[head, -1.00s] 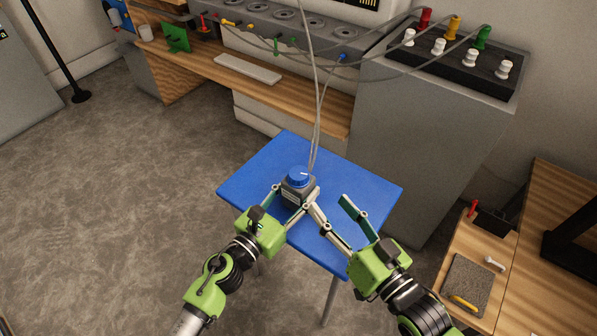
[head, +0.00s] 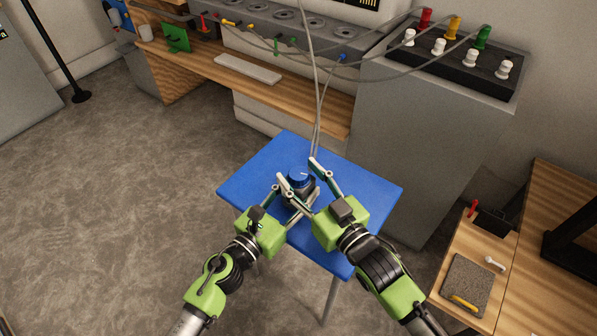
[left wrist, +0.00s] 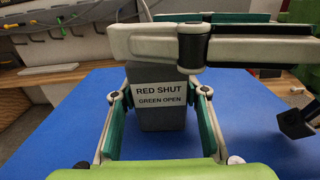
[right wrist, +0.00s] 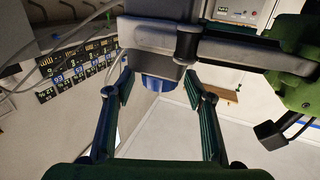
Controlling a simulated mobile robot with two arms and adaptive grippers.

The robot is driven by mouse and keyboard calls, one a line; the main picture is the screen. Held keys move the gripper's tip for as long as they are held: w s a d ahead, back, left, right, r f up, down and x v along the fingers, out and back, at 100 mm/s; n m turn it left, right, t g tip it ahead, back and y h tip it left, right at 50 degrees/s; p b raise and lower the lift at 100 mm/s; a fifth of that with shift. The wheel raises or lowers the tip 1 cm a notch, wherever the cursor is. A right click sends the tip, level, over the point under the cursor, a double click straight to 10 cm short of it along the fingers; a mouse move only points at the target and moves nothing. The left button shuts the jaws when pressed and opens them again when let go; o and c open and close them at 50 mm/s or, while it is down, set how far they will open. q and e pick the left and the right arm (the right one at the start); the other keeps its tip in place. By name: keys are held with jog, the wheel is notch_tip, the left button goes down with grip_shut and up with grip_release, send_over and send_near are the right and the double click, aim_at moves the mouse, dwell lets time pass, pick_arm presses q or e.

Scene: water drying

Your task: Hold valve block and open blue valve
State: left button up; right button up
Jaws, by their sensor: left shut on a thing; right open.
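The grey valve block (head: 298,193) stands on the blue table (head: 352,182) with a blue round valve knob (head: 299,175) on top. My left gripper (head: 297,196) is shut on the block from both sides. In the left wrist view the block (left wrist: 162,112) sits between its fingers and carries a label, "RED SHUT GREEN OPEN". My right gripper (head: 298,172) is open, with its fingers on either side of the knob. In the right wrist view the knob (right wrist: 160,83) shows between the two fingertips, with gaps beside it. The knob's pointer is too small to read.
Grey cables (head: 316,110) rise behind the block. A grey cabinet (head: 400,150) carries a black panel (head: 455,68) with white and coloured knobs. A wooden desk (head: 205,68) stands behind, and a wooden side table (head: 510,260) stands at the right. The blue table's right part is clear.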

jog(key=shift+w+a, duration=0.3)
jog(key=shift+w, duration=0.15)
jog(key=c, duration=1.2)
jog(key=shift+o, duration=0.2)
jog(key=shift+m+t+h, duration=0.4)
jog(key=shift+m+h, duration=0.1)
jog(key=shift+h, duration=0.2)
jog(key=o, duration=1.2)
jog(key=shift+c, duration=0.2)
